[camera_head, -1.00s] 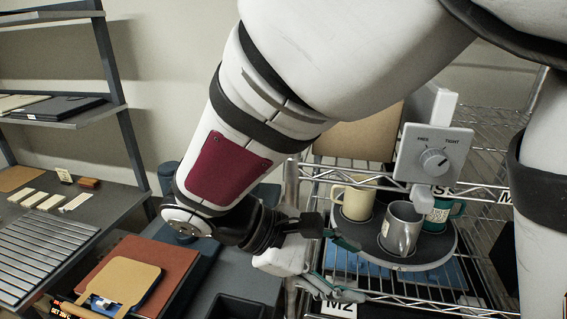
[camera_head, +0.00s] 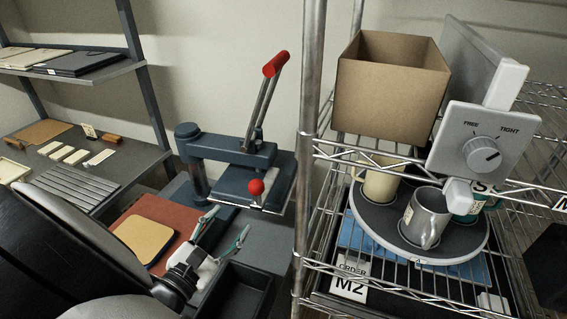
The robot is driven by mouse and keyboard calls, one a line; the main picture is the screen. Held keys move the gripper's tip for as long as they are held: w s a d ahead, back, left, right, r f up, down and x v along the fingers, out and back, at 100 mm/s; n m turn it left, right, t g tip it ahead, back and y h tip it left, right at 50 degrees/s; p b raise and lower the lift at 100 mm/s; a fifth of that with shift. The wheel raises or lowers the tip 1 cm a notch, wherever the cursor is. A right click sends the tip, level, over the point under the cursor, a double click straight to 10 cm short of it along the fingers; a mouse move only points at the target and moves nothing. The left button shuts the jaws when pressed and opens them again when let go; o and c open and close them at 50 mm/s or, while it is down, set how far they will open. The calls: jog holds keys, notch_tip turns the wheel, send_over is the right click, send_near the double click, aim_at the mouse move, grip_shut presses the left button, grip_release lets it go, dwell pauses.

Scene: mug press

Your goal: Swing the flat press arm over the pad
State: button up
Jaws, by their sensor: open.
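The flat press (camera_head: 228,148) stands on the bench left of the wire rack, with a blue-grey post and a horizontal swing arm. A long lever with a red grip (camera_head: 275,64) rises from the arm's right part. A red ball knob (camera_head: 256,187) sits at the front of the arm's pressing head. A tan pad (camera_head: 146,238) lies on a red-brown board at the left, apart from the head. My gripper (camera_head: 226,233) is open and empty, in front of and below the press arm, left of and lower than the red knob. My arm hides the bench's lower left.
The wire rack (camera_head: 310,150) stands close on the right, its upright near the press. It holds a cardboard box (camera_head: 391,92), a dial unit (camera_head: 483,142) and a round tray (camera_head: 459,247) with mugs. A dark open bin (camera_head: 243,288) is below my gripper.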

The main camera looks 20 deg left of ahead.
aim_at(252, 191)
jog(key=w+b, duration=0.1)
jog(key=w, duration=0.3)
jog(key=w+d+b, duration=0.1)
jog(key=w, duration=0.4)
jog(key=w+b, duration=0.2)
jog(key=w, duration=0.2)
jog(key=shift+w+d, duration=0.4)
jog(key=shift+c, duration=0.6)
jog(key=shift+s, duration=0.1)
grip_shut()
